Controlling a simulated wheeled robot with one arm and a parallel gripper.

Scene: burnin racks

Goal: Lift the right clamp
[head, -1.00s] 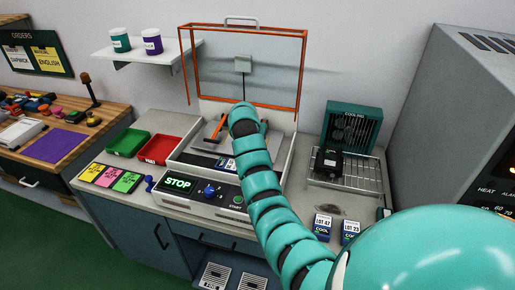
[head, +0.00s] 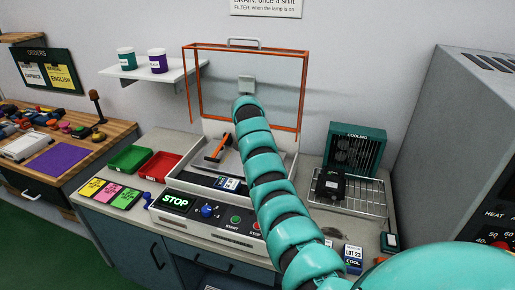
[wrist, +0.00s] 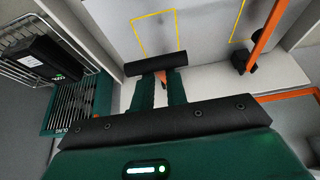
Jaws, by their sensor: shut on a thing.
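In the wrist view my gripper (wrist: 163,88) has its two green fingers closed on the right clamp (wrist: 155,57). A black bar lies across just beyond the fingertips, and a bit of orange shows between the fingers. In the head view my arm hides my gripper and the right clamp. The other clamp (head: 218,147), orange with a dark end, stands tilted on the left inside the open machine (head: 185,180). It appears to show at the right of the wrist view (wrist: 261,38).
The orange-framed lid (head: 190,90) stands raised behind. A wire rack (head: 365,203) with a black unit (head: 331,185) and a cooling fan (head: 355,148) are on the right. Red (head: 158,165) and green (head: 129,159) trays stand on the left. A STOP display (head: 175,201) is lit in front.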

